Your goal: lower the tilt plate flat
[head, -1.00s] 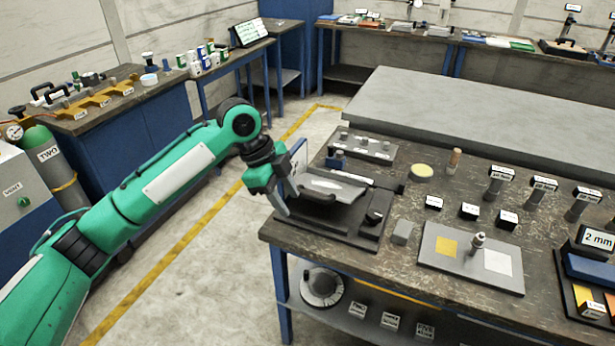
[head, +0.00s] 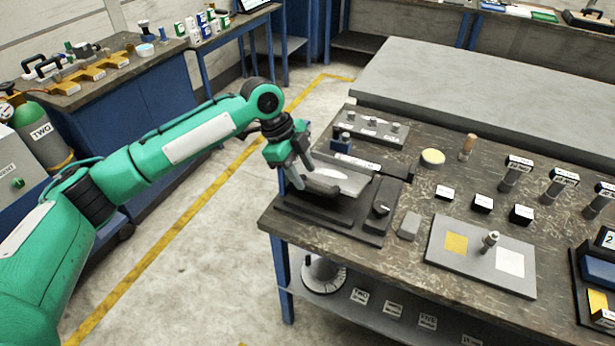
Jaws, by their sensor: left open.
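The tilt plate (head: 352,180) is a light grey plate with a dark handle bar (head: 321,186) at its left end. It sits over a black base (head: 335,220) on the near left corner of the bench and still looks slanted; its exact angle is hard to tell. My left gripper (head: 302,178) is open, its fingers pointing down at the plate's left end, close to the handle. Whether it touches is unclear. The gripper hides part of the plate's left edge. My right gripper is out of view.
A small grey block (head: 409,226) stands right of the base. A grey board (head: 480,257) with yellow and white squares lies farther right. A metal fixture (head: 370,128) is behind the plate. The floor (head: 210,270) left of the bench is clear.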

